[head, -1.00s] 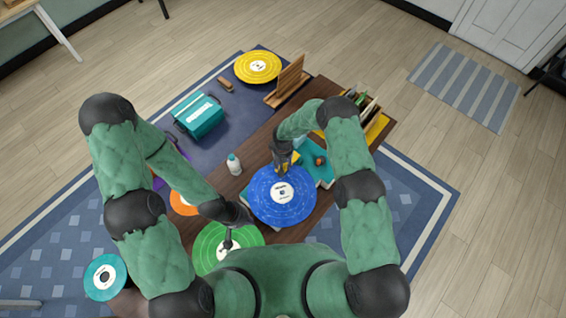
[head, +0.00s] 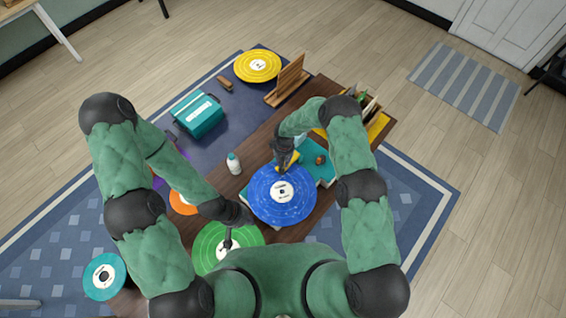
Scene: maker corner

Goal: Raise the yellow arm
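A turquoise record player (head: 322,178) lies on the brown table with a blue record (head: 283,194) on it. Its yellow arm (head: 291,158) shows only in part, at the record's far edge beside my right gripper. My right gripper (head: 283,166) reaches down right at the yellow arm. Its fingers are small and dark, and I cannot tell whether they hold the arm. My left gripper (head: 229,243) points down over the green record (head: 212,240). Its fingers show as one narrow dark shape, so their opening is unclear.
A white bottle (head: 234,164) stands left of the record player. An orange record (head: 183,202), a teal case (head: 198,115), a yellow record (head: 258,66) and a wooden stand (head: 289,78) lie around. A teal record (head: 105,276) is at lower left. A record crate (head: 378,127) is at far right.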

